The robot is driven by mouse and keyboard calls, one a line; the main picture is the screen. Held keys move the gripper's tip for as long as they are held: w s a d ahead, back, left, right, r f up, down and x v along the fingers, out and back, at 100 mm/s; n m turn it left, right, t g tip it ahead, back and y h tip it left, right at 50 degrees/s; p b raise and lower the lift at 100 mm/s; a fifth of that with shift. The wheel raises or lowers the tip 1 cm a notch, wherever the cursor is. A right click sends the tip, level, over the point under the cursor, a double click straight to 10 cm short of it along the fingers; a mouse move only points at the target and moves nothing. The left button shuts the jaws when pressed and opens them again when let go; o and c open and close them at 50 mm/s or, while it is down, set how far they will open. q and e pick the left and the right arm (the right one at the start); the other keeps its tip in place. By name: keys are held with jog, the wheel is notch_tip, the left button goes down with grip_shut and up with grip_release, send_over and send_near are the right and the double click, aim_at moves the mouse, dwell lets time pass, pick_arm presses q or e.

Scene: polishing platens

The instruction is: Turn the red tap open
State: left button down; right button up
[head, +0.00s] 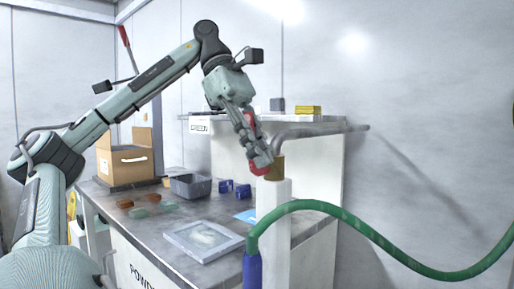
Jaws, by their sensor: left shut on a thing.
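The red tap (260,169) shows as red patches around and below the fingers of my left gripper (261,158). My left gripper points down and is shut on the tap, beside a brass-coloured fitting (277,171) on top of a white post (274,199). The fingers hide much of the tap, so I cannot tell how far its handle is turned. My right gripper is not in view.
A green hose (330,207) with a blue end (252,268) curves across the front right. A grey pipe (318,131) runs behind the fitting. The bench (160,216) holds an open cardboard box (132,160), a grey bin (191,186), blue blocks and a framed tray (172,236).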

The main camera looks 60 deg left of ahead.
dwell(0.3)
pick_arm(q)
jog(key=c, duration=1.8)
grip_release()
jog(key=v, duration=1.2)
jog(key=shift+d, duration=0.25)
jog(key=shift+w+r, duration=0.1)
jog(key=shift+c, duration=0.5)
